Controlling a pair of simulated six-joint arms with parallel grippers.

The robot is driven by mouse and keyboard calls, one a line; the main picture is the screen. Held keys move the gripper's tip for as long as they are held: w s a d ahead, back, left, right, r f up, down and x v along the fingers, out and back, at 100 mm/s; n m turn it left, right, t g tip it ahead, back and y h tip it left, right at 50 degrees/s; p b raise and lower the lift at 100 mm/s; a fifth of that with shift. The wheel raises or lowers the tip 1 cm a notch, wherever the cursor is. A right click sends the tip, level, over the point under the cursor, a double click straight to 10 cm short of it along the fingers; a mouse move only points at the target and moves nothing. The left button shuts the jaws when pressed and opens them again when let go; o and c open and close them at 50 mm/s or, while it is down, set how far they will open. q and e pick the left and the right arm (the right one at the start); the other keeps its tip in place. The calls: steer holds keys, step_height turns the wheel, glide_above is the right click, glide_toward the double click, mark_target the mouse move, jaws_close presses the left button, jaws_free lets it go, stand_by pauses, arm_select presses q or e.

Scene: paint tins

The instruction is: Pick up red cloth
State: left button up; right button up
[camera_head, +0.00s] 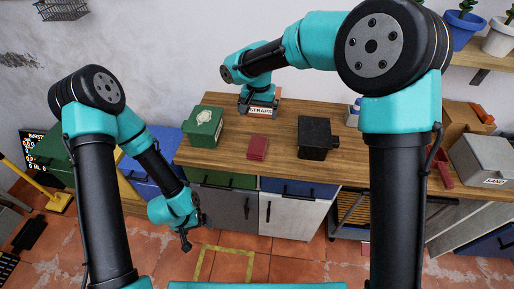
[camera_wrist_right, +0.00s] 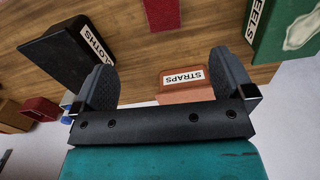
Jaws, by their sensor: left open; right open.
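A dark red flat block-like item, which looks like the folded red cloth (camera_head: 257,147), lies on the wooden bench between a green box and a black box. Part of it shows at the top edge of the right wrist view (camera_wrist_right: 162,13). My right gripper (camera_wrist_right: 167,80) is open and empty, behind the cloth and close to the box labelled STRAPS; its fingers are hard to make out in the head view. My left gripper (camera_head: 188,240) is open and empty, hanging low in front of the bench cabinets, away from the cloth.
On the bench (camera_head: 350,172) stand the green box (camera_head: 203,128), the black box (camera_head: 314,138), labelled CLOTHS in the wrist view, and the STRAPS box (camera_wrist_right: 186,88). A grey SAND box (camera_head: 482,158) stands at the right. The wood in front of the cloth is clear.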

glide_toward(258, 145)
step_height(258, 145, down, 5)
steer(key=shift+f, duration=0.15)
stand_by(0.4)
steer(key=shift+f, duration=2.55)
steer(key=shift+a, duration=0.1)
steer(key=c, duration=1)
steer(key=shift+r, duration=0.15)
